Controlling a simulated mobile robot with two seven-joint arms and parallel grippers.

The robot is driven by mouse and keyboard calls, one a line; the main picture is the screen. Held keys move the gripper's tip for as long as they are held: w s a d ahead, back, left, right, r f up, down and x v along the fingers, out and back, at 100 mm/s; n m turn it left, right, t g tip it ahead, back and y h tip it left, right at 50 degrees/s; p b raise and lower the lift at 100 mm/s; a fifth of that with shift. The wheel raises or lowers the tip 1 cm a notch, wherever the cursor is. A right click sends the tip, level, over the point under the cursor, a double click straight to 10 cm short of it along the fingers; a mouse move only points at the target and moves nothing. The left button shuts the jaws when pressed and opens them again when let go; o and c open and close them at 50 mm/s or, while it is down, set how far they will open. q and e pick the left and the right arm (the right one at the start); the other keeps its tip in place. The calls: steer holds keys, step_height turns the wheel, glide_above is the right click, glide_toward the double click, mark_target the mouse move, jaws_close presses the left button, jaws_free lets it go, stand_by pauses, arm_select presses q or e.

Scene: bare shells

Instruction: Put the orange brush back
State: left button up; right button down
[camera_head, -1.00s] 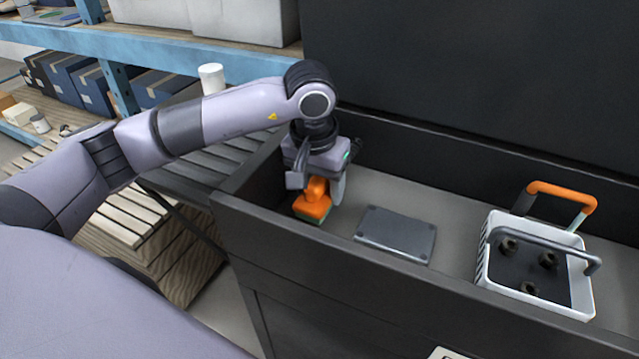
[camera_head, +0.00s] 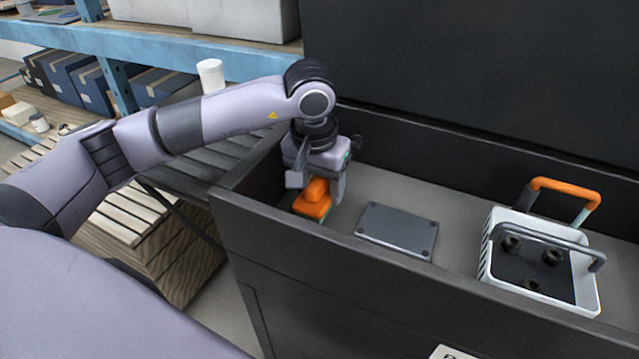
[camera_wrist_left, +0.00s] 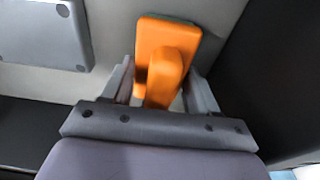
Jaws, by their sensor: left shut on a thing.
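The orange brush (camera_head: 312,203) is at the left end of the dark trough, with its block low and its handle up. My left gripper (camera_head: 318,184) reaches down over it and is shut on its handle. In the left wrist view the orange brush (camera_wrist_left: 168,50) sits between the two fingers of the left gripper (camera_wrist_left: 160,92). A green edge shows under the block. I cannot tell whether the brush touches the trough floor. My right gripper is not in view.
A grey plate (camera_head: 397,231) lies flat on the trough floor right of the brush; it also shows in the wrist view (camera_wrist_left: 40,32). A white basket (camera_head: 486,262) with several dark round parts stands further right. The trough's front wall (camera_head: 330,254) is near. A white cup (camera_head: 211,75) stands behind my arm.

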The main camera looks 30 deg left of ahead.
arm_select(q)
steer(key=o, duration=1.3)
steer(key=shift+r, duration=0.3)
steer(key=shift+r+p, duration=0.7)
steer(key=shift+r, duration=0.45)
steer(key=shift+r, duration=0.1)
steer(key=shift+r, duration=0.1)
steer(key=shift+r+p, duration=2.05)
steer(key=shift+r, duration=1.35)
